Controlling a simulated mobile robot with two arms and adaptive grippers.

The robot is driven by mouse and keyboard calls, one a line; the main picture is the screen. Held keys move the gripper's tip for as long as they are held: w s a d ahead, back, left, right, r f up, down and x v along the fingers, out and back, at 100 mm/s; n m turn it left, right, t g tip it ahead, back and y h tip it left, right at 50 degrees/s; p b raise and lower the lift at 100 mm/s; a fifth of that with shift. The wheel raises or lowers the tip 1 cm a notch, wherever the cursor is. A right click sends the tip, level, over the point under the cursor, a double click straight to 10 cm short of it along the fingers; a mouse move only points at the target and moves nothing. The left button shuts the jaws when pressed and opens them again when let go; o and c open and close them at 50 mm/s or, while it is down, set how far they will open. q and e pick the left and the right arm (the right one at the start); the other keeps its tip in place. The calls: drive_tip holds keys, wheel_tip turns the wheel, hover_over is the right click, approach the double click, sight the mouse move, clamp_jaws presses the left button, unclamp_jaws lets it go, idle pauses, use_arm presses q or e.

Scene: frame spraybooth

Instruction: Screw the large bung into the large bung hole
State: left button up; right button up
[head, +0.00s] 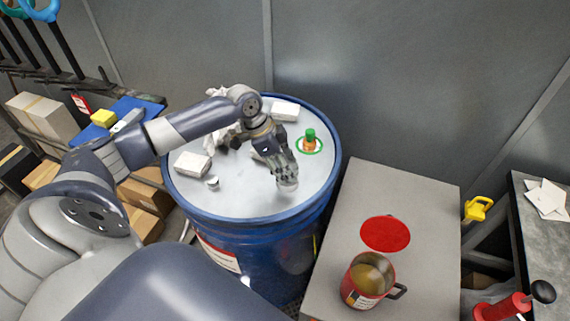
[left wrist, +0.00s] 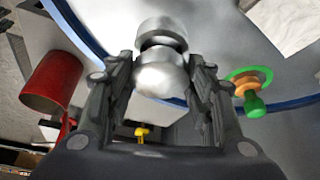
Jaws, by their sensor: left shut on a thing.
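The large bung (left wrist: 160,75) is a silvery metal plug between the two dark fingers of my left gripper (left wrist: 158,82) in the left wrist view. In the head view my left gripper (head: 286,172) points down over the front right part of the blue drum's lid (head: 248,203), shut on the bung (head: 289,185), which shows pale below the fingertips. The large bung hole is not clearly visible; I cannot tell whether the bung is seated in it or just above the lid. My right gripper is not in view.
A green-and-orange fitting (head: 309,141) stands in a green ring on the lid. A small silvery piece (head: 212,183), white blocks (head: 192,165) and crumpled cloth lie on the left and back. An open red can (head: 367,281) and red disc (head: 386,234) are on the grey cabinet (head: 420,200).

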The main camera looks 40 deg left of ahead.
use_arm(q)
drive_tip(key=shift+f, duration=0.25)
idle(0.4)
drive_tip(key=shift+f+b, duration=0.4)
drive_tip(key=shift+f, duration=0.25)
drive_tip(key=shift+r, duration=0.1)
drive_tip(key=shift+r+p, duration=0.7)
drive_tip(key=shift+p, duration=0.25)
drive_tip(key=shift+p, duration=0.9)
idle(0.9)
drive_tip(key=shift+f+b, duration=0.4)
drive_tip(key=shift+f, duration=0.35)
idle(0.3)
drive_tip(key=shift+r, duration=0.1)
